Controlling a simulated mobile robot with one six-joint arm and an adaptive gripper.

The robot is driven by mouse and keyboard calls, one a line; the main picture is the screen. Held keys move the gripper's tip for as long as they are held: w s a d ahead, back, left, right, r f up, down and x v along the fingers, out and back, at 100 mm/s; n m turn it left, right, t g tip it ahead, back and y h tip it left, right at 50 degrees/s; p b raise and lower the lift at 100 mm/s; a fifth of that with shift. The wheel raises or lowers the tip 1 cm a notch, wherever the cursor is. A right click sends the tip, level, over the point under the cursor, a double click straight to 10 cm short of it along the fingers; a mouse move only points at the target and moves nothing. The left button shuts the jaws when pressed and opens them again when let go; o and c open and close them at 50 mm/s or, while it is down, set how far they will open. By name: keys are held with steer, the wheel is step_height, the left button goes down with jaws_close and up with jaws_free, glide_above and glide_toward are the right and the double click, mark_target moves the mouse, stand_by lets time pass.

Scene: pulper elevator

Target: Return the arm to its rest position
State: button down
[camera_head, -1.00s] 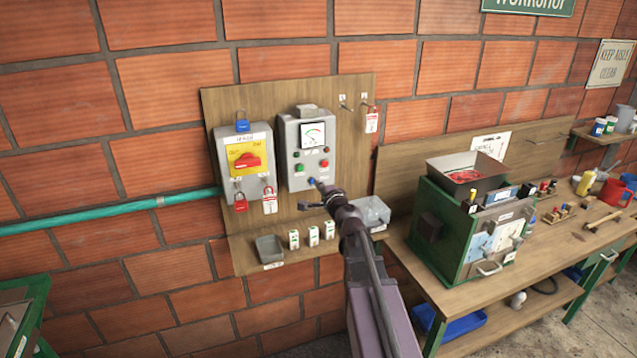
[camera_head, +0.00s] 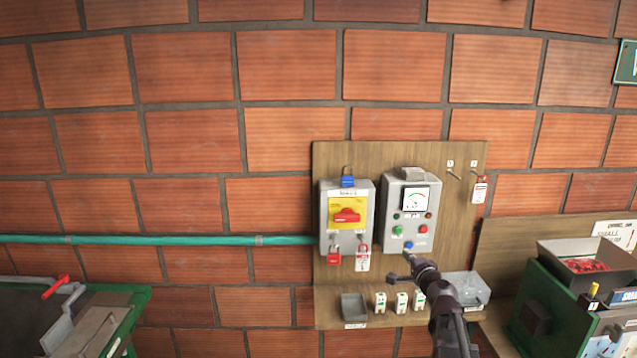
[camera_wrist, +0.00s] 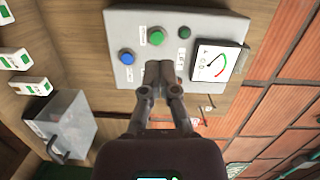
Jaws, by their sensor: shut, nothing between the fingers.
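My arm reaches up from the lower right of the head view. My gripper (camera_head: 409,254) is at the lower edge of the grey control box (camera_head: 395,213), close to its blue button (camera_head: 409,245). In the wrist view my gripper (camera_wrist: 163,72) is shut and empty, its fingertips together in front of the same control box (camera_wrist: 215,25). The blue button (camera_wrist: 127,58) and green button (camera_wrist: 156,37) show to the left of the fingertips there. I cannot tell whether the fingertips touch the box.
A clear bin (camera_head: 466,287) is close beside my arm. A green machine (camera_head: 545,300) stands at right, a green-framed table (camera_head: 135,310) at left. Wall space is clear at upper left.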

steer(key=s+a+f+n+g+y+b, duration=0.2)
steer(key=s+a+f+n+g, duration=0.25)
steer(key=a+f, duration=0.25)
steer(key=s+a+f+n+g+y+b, duration=0.1)
steer(key=s+a+f+n+g+y, duration=0.1)
steer(key=s+a+f+n+g, duration=0.35)
steer(key=s+f+n+g+h+b, duration=0.3)
steer(key=s+f+n+g+h, duration=0.2)
steer(key=s+f, duration=0.7)
steer(key=shift+s+d+f+g+h, duration=0.15)
steer(key=shift+s+d+g+h, duration=0.3)
steer(key=shift+s+g+h, duration=0.6)
steer(key=shift+s, duration=0.7)
steer(key=shift+w, duration=0.1)
